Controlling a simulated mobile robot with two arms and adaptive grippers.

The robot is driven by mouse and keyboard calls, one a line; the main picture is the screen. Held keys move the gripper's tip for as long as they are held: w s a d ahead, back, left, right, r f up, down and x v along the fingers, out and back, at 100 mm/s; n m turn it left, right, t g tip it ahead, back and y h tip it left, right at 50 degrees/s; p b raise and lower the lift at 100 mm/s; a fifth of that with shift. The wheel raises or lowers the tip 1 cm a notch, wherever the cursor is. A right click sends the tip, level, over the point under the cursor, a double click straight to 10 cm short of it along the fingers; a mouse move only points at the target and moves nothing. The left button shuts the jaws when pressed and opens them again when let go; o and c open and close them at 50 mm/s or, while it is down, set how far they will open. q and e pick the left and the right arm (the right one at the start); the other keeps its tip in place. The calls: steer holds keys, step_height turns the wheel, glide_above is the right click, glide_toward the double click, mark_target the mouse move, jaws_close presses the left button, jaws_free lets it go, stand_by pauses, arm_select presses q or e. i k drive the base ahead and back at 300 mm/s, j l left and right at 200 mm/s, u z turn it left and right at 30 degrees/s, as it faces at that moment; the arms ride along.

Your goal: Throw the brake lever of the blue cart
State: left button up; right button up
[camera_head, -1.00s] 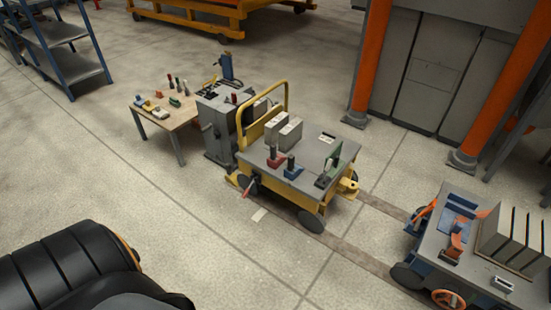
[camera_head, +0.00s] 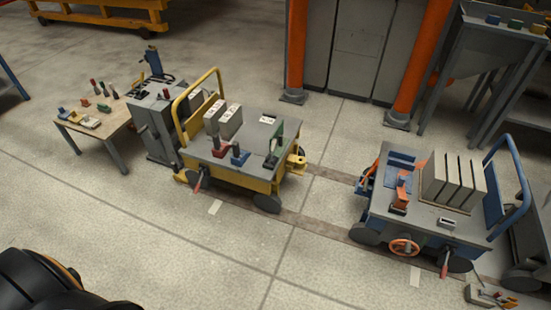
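The blue cart (camera_head: 375,212) stands at the right on the floor, with a grey top and a blue push handle (camera_head: 512,190) at its right end. A lever with a red grip (camera_head: 445,268) hangs low on its near side by the right wheel; it looks like the brake lever. An orange handwheel (camera_head: 404,247) sits left of it on the same side. No gripper shows in this view; only dark rounded parts of mine are at the lower left, far from the cart.
A yellow cart (camera_head: 235,163) stands left of the blue cart, with a gap between them. A wooden table (camera_head: 100,133) with small tools is farther left. A small box with tools (camera_head: 492,297) lies on the floor at the lower right.

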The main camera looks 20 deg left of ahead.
mark_target(443, 270)
steer(key=z, duration=1.1)
